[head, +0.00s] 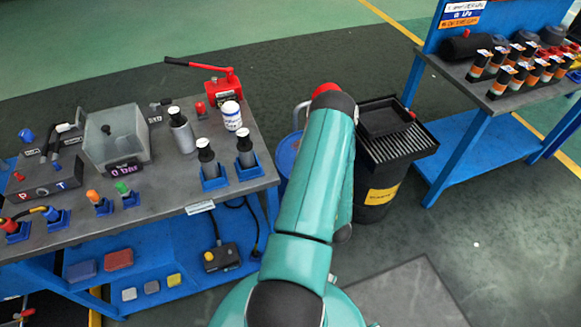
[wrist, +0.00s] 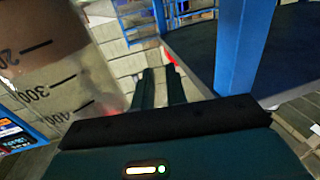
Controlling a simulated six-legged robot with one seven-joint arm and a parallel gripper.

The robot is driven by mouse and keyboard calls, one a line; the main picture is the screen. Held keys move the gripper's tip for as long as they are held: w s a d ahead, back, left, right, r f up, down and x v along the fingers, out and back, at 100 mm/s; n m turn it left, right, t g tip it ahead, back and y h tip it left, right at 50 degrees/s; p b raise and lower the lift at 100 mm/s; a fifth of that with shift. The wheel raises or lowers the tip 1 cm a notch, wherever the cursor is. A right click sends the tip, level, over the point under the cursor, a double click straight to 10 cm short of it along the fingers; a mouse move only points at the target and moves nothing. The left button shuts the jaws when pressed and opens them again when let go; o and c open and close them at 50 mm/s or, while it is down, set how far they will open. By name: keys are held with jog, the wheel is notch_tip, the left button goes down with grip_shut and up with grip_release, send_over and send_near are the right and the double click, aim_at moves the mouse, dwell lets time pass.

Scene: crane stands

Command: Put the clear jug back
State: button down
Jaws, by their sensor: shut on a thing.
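The clear jug (wrist: 62,72) fills the left of the wrist view, close to the camera. It has dark graduation marks of 200, 300 and 400, and a brownish tint shows toward its top left. My gripper (wrist: 164,78) is right beside it, with two dark fingers pointing away from the camera. It is shut on the jug, apparently by its handle, though the grasp itself is hard to see. In the head view my arm hides the gripper and most or all of the jug.
A workbench (head: 165,205) at left carries a clear box (head: 115,140), bottles, a red hand pump (head: 222,87) and blue holders. A black waste bin (head: 378,195) with a grated top stands right of my arm. A blue-framed bench (head: 490,108) with bottles is at right. Open floor lies between.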

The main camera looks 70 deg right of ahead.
jog(key=shift+s+d, duration=0.25)
jog(key=f+x, duration=0.3)
jog(key=x, duration=1.5)
jog(key=shift+w+f, duration=0.2)
jog(key=shift+f, duration=0.05)
jog(key=c, duration=1.8)
grip_release()
jog(key=shift+f, duration=0.2)
jog(key=shift+c, duration=0.2)
jog(key=o, duration=0.4)
jog(key=shift+o, duration=0.2)
jog(key=shift+r, duration=0.1)
